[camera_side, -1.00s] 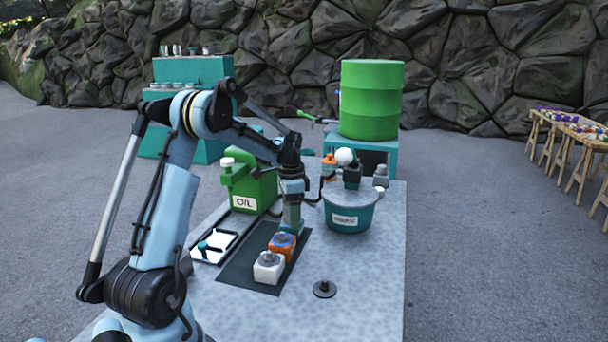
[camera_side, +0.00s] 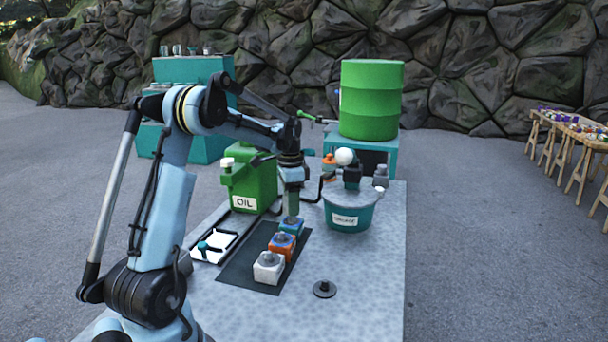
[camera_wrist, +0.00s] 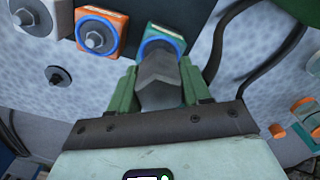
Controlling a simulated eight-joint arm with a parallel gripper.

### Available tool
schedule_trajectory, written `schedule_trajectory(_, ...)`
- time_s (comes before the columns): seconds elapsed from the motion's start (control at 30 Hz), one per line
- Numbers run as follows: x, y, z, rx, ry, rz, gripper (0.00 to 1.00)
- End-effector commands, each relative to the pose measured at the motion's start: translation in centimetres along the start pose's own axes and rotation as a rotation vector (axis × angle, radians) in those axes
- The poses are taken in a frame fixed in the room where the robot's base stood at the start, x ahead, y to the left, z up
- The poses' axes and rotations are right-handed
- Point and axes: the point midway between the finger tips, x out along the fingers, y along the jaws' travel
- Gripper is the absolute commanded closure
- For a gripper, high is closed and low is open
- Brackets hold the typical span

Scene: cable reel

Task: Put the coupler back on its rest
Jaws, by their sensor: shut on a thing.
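My gripper (camera_side: 292,205) is upright above the blue block (camera_side: 291,226) at the far end of the dark mat. In the wrist view its green fingers (camera_wrist: 160,88) are shut on a grey faceted piece (camera_wrist: 158,78), which appears to be the coupler. The piece points at the blue-ringed block (camera_wrist: 165,40) and hides part of its top. I cannot tell whether they touch. An orange piece (camera_side: 329,161), possibly the rest, stands by the grease bucket (camera_side: 349,217).
An orange block (camera_side: 282,245) and a white block (camera_side: 268,268) stand on the mat (camera_side: 238,272). A black hose (camera_wrist: 258,60) runs beside my gripper. The green oil can (camera_side: 253,185) is to the left, a dark disc (camera_side: 324,289) in front.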

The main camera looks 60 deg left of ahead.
Motion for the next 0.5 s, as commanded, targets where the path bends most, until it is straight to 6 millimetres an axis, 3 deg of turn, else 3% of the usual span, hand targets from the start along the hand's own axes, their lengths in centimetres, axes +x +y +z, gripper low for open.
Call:
schedule_trajectory(0.2, -3.9, 0.0, 0.0, 0.000, 0.000, 0.000, 0.93)
schedule_trajectory(0.5, -7.1, 0.0, 0.0, 0.000, 0.000, 0.000, 0.93)
